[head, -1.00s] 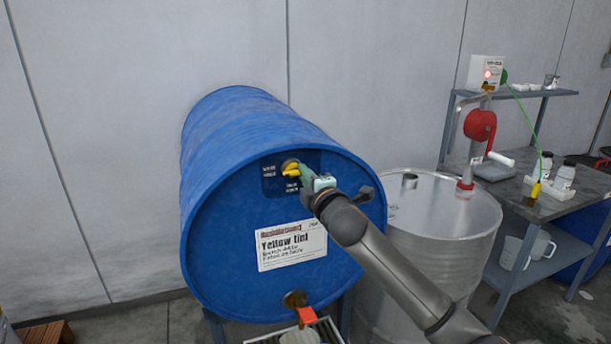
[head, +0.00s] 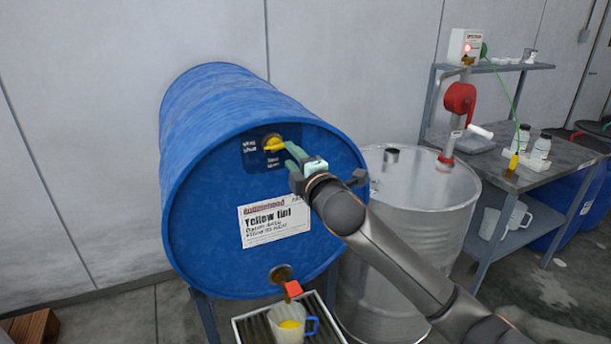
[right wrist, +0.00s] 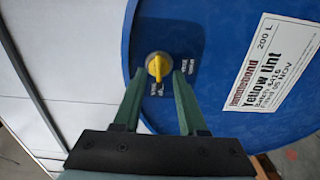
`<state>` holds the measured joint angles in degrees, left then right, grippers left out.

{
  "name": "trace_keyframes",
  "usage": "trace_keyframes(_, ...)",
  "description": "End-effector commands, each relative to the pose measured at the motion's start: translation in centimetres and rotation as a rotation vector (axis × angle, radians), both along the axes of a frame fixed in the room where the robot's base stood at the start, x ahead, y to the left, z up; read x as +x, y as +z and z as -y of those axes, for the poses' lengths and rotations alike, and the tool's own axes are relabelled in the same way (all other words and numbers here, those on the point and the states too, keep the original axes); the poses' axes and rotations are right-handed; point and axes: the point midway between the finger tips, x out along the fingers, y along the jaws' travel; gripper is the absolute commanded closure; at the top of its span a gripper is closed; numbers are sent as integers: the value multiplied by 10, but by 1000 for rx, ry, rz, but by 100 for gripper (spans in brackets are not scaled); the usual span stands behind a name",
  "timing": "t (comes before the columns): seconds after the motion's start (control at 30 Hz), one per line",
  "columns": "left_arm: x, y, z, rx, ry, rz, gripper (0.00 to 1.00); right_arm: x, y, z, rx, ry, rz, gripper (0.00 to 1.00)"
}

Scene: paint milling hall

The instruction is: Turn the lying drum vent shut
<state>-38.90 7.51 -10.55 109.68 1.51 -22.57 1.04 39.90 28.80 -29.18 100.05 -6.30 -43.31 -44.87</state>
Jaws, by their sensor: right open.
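The blue drum (head: 210,200) lies on its side on a stand, with a Yellow tint label on its end. The yellow vent handle (head: 274,144) sits high on that end, between two small labels I cannot read. In the right wrist view the vent handle (right wrist: 158,68) points toward the lower of them. My right gripper (head: 291,152) is open just to the right of the handle. In the right wrist view its two green fingers (right wrist: 160,80) stand either side of the handle's line, with no visible grip on it. My left gripper is not in view.
Below, a red-levered tap (head: 292,289) sits above a mug (head: 288,324) holding yellow liquid, on a grated tray (head: 243,329). A metal vat (head: 420,190) stands close on the right, beside a grey workbench (head: 570,160). A wall is behind.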

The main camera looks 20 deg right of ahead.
Motion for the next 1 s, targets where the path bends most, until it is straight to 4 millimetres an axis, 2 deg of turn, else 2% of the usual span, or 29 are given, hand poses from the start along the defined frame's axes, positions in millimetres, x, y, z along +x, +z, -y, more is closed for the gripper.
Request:
trace_keyframes(0.2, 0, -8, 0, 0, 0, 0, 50, -38, -2, 0, -2, 3, 1, 59)
trace_keyframes(0.43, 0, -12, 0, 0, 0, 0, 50, -67, -1, 1, -1, 2, 0, 59)
trace_keyframes(0.6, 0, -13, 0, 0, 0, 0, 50, -76, -1, 1, 0, 3, -1, 59)
trace_keyframes(0.87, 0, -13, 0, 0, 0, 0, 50, -77, 0, 1, 0, 2, -1, 59)
trace_keyframes(1.0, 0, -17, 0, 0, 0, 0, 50, -77, -4, -1, 28, 8, 5, 46)
